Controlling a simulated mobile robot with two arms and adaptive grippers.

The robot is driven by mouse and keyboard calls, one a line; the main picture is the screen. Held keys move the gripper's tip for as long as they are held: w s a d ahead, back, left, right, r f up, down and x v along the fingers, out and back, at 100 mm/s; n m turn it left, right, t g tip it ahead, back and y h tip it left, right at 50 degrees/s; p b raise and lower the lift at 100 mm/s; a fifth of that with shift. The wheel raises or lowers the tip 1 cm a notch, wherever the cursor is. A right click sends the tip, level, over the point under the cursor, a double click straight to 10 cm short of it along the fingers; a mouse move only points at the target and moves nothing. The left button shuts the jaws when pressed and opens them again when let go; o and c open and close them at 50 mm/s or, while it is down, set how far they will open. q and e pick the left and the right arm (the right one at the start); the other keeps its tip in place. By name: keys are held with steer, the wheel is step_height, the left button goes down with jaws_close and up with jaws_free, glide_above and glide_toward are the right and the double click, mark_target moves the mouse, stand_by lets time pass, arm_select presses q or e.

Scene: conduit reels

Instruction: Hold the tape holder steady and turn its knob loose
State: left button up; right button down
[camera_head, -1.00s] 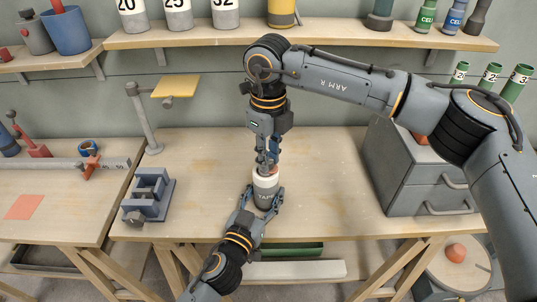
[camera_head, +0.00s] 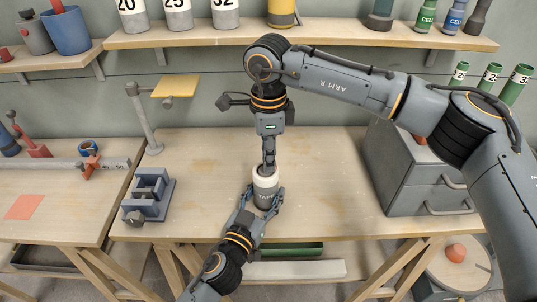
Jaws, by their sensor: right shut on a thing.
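The tape holder (camera_head: 265,193) stands upright on the workbench, a grey cylinder with a white upper part and some lettering. My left gripper (camera_head: 267,205) reaches in from the front, with its fingers around the grey body on both sides. My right gripper (camera_head: 268,166) points straight down from above and is shut at the top of the holder. The knob is mostly hidden under the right fingertips.
A blue-grey vise (camera_head: 149,195) and a lamp post with a yellow head (camera_head: 175,86) stand left of the holder. A grey drawer cabinet (camera_head: 412,180) stands to the right. The shelf (camera_head: 330,36) with cans runs above. Bare bench top lies around the holder.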

steer(key=n, duration=1.3)
steer(key=shift+n, duration=0.4)
steer(key=n, duration=1.2)
steer(key=shift+n, duration=0.3)
steer(key=c, duration=1.2)
jaws_free()
steer(key=shift+o, duration=0.2)
steer(key=shift+r, duration=0.1)
